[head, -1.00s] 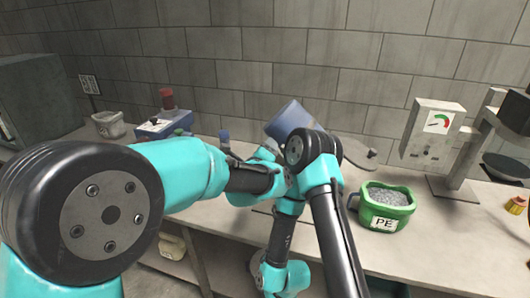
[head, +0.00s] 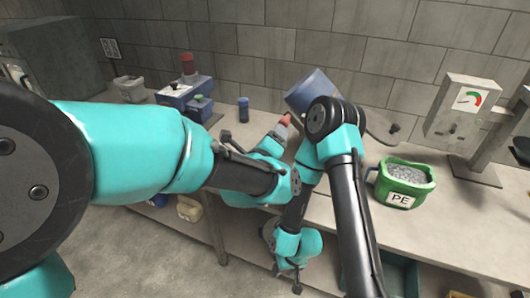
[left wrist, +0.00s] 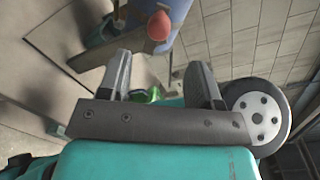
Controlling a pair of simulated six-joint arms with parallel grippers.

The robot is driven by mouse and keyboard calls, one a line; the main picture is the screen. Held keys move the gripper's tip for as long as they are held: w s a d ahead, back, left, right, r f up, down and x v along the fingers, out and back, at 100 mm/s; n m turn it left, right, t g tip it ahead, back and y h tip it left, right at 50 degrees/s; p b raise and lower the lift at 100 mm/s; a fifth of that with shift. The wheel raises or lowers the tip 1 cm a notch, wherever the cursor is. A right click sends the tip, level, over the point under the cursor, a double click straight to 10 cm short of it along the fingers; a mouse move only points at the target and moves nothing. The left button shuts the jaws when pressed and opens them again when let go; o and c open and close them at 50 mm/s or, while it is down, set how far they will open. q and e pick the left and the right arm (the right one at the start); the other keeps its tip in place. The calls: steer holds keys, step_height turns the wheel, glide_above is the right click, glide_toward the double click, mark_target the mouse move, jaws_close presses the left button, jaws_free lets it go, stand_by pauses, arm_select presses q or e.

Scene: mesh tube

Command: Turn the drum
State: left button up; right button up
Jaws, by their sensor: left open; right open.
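The blue drum (head: 312,90) sits tilted on the bench near the back wall, partly hidden behind my right arm's elbow. A reddish, round-ended knob (head: 285,119) shows at its near left side. In the left wrist view the knob (left wrist: 159,26) stands in front of the blue drum (left wrist: 178,8), beyond the fingertips and roughly in line with the gap between them. My left gripper (left wrist: 160,72) is open and empty; its fingers look apart from the knob. My right gripper (head: 288,278) is open, hanging low in front of the bench's front edge, away from the drum.
A green tub of grey pellets marked PE (head: 403,186) stands right of the drum. A scale with a dial (head: 465,110) is farther right. A blue box with a red top (head: 185,95) and a small dark blue jar (head: 243,108) stand left. My right elbow is close to the drum.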

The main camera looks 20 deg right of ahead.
arm_select(q)
steer(key=v, duration=0.6)
steer(key=shift+a, duration=0.1)
steer(key=w+a+f+n+g+y, duration=0.2)
steer(key=w+a+f+n+y, duration=0.15)
steer(key=a+f+n, duration=0.7)
steer(key=w+a+f+n+g+y, duration=0.35)
steer(key=a+f+n, duration=0.25)
steer(key=a+f, duration=0.85)
steer(key=s+a+f+n+g, duration=0.3)
steer(key=s+a+f+n, duration=0.5)
steer(key=f+n, duration=0.1)
steer(key=s+a+f+n+g, duration=0.3)
steer(key=s+a+f+n, duration=0.5)
steer(key=f, duration=0.4)
steer(key=shift+a+f+n+g+y, duration=0.2)
steer(key=shift+a+n+g+y, duration=0.2)
steer(key=shift+n, duration=0.35)
